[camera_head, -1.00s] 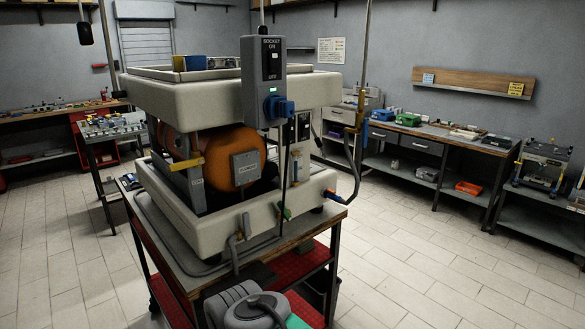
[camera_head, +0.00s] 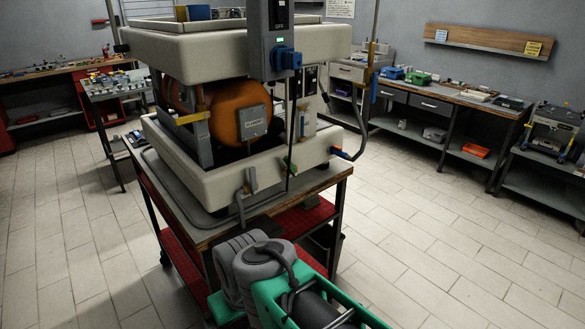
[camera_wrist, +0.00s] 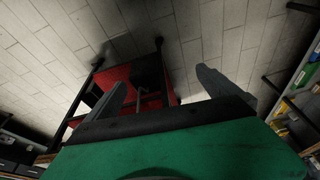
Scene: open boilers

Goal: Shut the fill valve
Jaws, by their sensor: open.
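An open boiler (camera_head: 190,55) with an orange tank (camera_head: 238,108) stands on a workbench in the head view. A blue-handled fitting (camera_head: 341,154) sits at the lower right corner, and another blue handle (camera_head: 374,88) is on the upright pipe at right. I cannot read which of these is the fill valve. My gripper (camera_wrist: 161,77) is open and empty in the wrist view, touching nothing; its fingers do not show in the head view.
The bench (camera_head: 165,205) has red lower shelves (camera_head: 185,250), which also show below my gripper in the wrist view (camera_wrist: 95,88). A grey control box with a blue plug (camera_head: 286,59) hangs on the boiler's front. Clear tiled floor (camera_head: 420,230) lies to the right, with side benches beyond.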

